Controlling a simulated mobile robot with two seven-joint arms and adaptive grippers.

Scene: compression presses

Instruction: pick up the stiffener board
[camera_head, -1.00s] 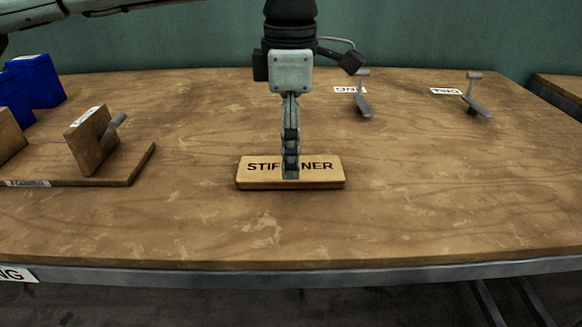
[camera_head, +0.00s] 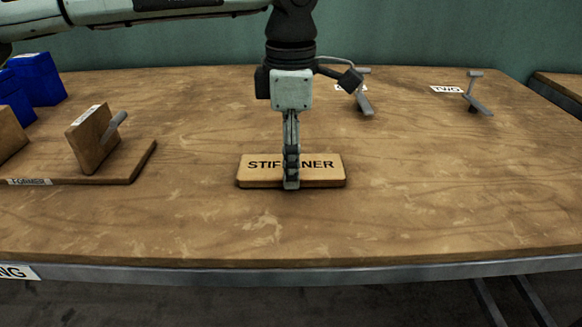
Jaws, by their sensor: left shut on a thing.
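The stiffener board (camera_head: 324,168) is a small light-wood block with dark lettering, in the middle of the table in the head view. My left gripper (camera_head: 291,182) points down over the middle of the board and is shut on it. Its fingers hide the middle letters. The board looks level and at table height; I cannot tell whether it touches the table. My right gripper is not in view.
On the left is a wooden former (camera_head: 92,142) with a grey handle on a base board (camera_head: 131,165), with blue blocks (camera_head: 38,80) behind. Two grey metal pieces (camera_head: 477,95) stand at the back right by white labels. The table's (camera_head: 450,200) right side is clear.

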